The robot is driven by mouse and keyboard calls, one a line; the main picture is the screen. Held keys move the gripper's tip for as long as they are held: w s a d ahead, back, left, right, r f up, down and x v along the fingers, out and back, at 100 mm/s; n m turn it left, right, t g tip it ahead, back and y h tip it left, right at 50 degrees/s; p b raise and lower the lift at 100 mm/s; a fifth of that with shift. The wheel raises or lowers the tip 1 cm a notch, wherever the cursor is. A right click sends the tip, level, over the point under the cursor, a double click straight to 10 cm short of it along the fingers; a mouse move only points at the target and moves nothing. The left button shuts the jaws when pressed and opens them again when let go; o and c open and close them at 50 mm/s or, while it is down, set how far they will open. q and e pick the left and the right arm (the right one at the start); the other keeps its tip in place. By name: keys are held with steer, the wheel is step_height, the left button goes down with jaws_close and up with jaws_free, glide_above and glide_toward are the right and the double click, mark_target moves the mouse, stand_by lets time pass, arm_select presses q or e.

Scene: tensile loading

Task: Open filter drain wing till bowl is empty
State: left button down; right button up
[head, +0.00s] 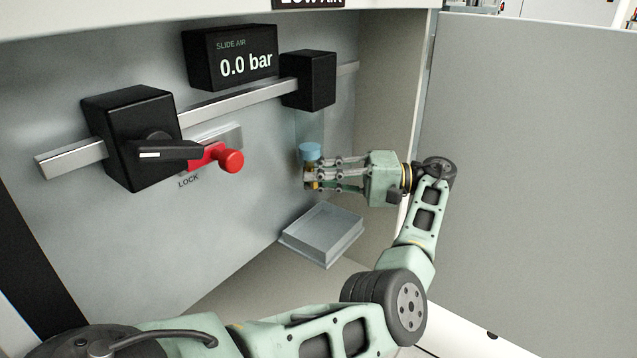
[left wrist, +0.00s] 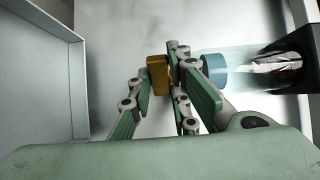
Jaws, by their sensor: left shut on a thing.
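The yellow drain wing (left wrist: 158,76) is between the fingers of my left gripper (head: 312,176), and the fingers are shut on it. In the head view only a little of it shows behind the fingers. Above it hangs the clear filter bowl (head: 309,125), under a black filter head (head: 308,80). Blue liquid (head: 310,151) stands in the bottom of the bowl; it also shows in the left wrist view (left wrist: 214,69). How far the wing is turned I cannot tell. My right gripper is not in view.
An open grey tray (head: 322,234) lies below the bowl. To the left, a black valve with a rotary handle (head: 162,152), a red lock knob (head: 231,161) and a display (head: 232,58) reading 0.0 bar are on the wall. A grey panel (head: 530,190) stands at right.

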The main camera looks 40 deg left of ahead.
arm_select(q)
steer(key=c, duration=1.9)
jaws_free()
